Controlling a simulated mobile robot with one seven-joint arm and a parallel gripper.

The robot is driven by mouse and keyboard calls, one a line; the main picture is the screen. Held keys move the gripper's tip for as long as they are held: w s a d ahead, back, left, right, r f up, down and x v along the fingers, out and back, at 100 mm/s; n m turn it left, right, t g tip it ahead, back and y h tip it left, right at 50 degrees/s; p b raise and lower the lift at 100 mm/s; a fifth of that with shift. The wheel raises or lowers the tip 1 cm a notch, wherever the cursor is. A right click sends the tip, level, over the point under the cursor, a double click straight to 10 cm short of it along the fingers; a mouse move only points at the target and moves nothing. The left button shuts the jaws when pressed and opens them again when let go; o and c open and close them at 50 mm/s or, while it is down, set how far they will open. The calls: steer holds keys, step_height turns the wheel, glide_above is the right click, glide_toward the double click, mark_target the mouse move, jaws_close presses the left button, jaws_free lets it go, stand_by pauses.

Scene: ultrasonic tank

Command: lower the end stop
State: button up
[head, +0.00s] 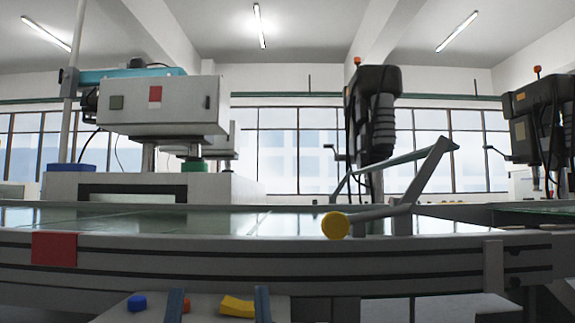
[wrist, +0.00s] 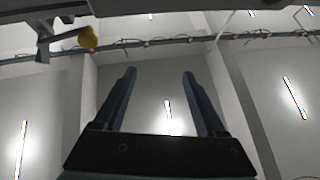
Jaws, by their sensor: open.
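The end stop looks to be the grey hinged frame (head: 428,172) at the right part of the conveyor, with its long bar raised and slanting up to the right. A round yellow knob (head: 335,225) sits at its lower left, in front of the conveyor edge. The knob (wrist: 88,38) also shows at the upper left of the wrist view, beside a grey bar. My gripper (wrist: 159,72) is open and empty, its fingers apart against the ceiling. Its two blue-grey fingertips (head: 219,291) show at the bottom of the head view, lower than the knob and to its left.
The conveyor rail (head: 200,262) runs across the front, with a red plate (head: 54,249) at left. A white boxy machine (head: 160,106) stands behind at left; dark machine heads (head: 372,115) stand at right. Blue (head: 136,303) and yellow (head: 237,307) pieces lie low in front.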

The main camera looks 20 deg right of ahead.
step_height(320, 180, up, 3)
steer(key=w+d+g+h+p, duration=0.1)
steer(key=w+d+g+p, duration=0.15)
steer(key=p, duration=0.75)
steer(key=m+g+h+p, duration=0.2)
steer(key=g+p, duration=0.3)
steer(key=p, duration=2.4)
glide_toward(336, 228)
steer(key=x, duration=0.9)
jaws_close()
